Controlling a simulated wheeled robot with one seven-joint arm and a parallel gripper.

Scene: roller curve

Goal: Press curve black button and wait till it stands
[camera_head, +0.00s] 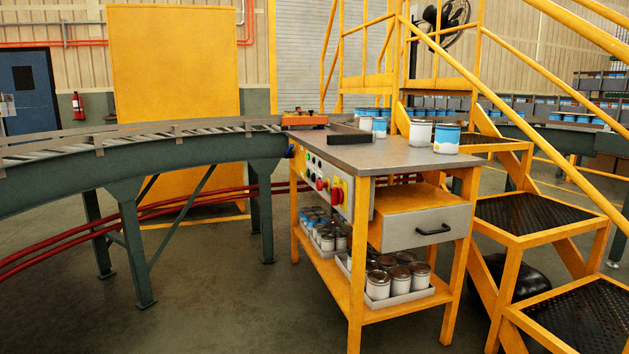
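A grey control panel (345,207) is set in the left side of the yellow workbench. It carries small round buttons in several colours, a red button (320,184) and a red knob (337,196) on a yellow plate. Dark spots show among the small buttons, but they are too small to tell which is the black button for the curve. The curved roller conveyor (140,161) has a dark green frame and runs in from the left to the bench's back left corner. No load shows on its rollers. Whether the rollers turn cannot be told. My gripper is not in view.
The bench top (385,154) bears white and blue cans (446,139). A drawer (427,227) is closed, and cans sit in trays on the lower shelf (350,290). Yellow stairs (535,220) stand close on the right. The floor (215,300) left of the bench is clear.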

